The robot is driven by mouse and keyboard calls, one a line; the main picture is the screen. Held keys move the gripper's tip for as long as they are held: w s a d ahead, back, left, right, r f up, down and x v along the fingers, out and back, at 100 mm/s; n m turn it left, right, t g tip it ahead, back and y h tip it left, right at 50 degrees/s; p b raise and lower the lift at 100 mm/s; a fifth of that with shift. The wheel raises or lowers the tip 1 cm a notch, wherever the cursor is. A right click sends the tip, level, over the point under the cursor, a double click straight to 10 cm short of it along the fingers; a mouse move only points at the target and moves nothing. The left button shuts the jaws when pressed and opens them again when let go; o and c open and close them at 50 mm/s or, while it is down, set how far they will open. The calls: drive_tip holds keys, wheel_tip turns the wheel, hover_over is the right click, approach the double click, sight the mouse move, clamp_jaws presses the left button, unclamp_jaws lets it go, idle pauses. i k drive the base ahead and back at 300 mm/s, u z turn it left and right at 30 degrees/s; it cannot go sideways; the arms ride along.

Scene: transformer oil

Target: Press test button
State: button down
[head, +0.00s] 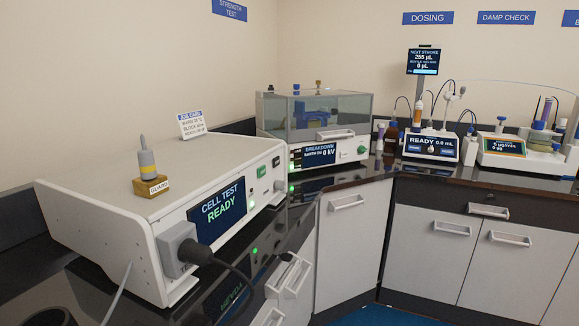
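The white cell test unit (105,203) stands on the dark counter at the left. Its screen (217,211) reads "CELL TEST READY". A green button (261,171) sits on its front panel, right of the screen, with a green light (252,203) below. Farther back, the breakdown tester (342,151) has a clear cover, a screen reading "BREAKDOWN" and "0 kV", and a round green button (361,149) at the right of its front. Which button is the test button I cannot tell; any small labels are unreadable. My gripper is not in view.
A grey plug (182,250) with a black cable juts from the cell test unit's front. A guard piece (149,170) and job card (191,124) stand on top. Dosing (431,146) and damp check (515,152) units stand at the right. Floor shows below the cabinets.

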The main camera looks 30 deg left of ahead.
sight(262, 170)
drive_tip(key=u, duration=0.55)
drive_tip(key=i, duration=0.85)
drive_tip(key=u, duration=0.9)
